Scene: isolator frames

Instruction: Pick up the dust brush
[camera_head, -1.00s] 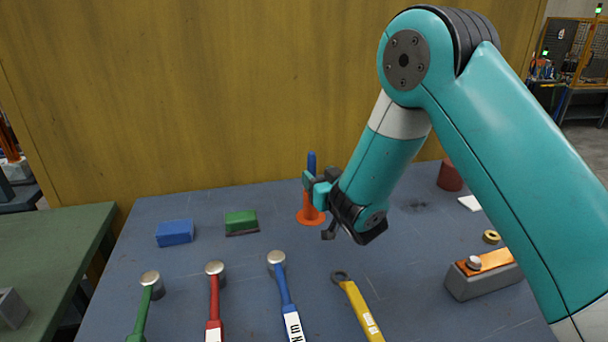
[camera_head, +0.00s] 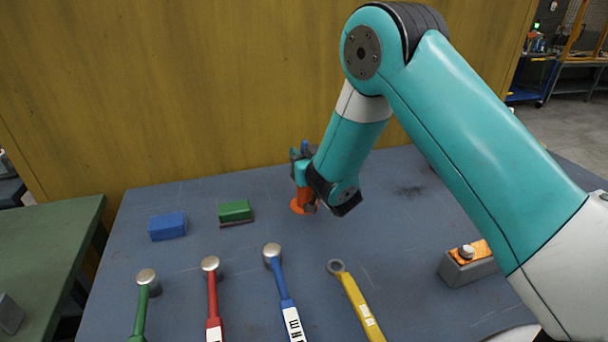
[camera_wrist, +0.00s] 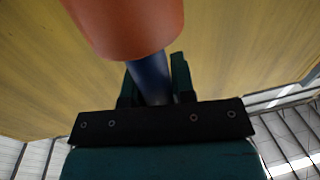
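An upright piece with a flared orange base (camera_head: 299,206) and a blue handle stands near the back of the blue-grey table; it seems to be the dust brush. Its handle is mostly hidden behind my gripper (camera_head: 303,172) in the head view. In the wrist view the dark blue handle (camera_wrist: 150,80) lies between the two fingers of my gripper (camera_wrist: 154,88), and the wide orange part (camera_wrist: 130,25) is beyond it. The fingers are close to the handle on both sides, but I cannot tell whether they press on it.
A blue block (camera_head: 167,226) and a green block with a dark underside (camera_head: 235,212) lie to the left. Green, red, blue and yellow-handled tools (camera_head: 356,305) lie in front. A grey block with an orange top (camera_head: 470,264) is at right. A yellow wall (camera_head: 200,90) stands behind.

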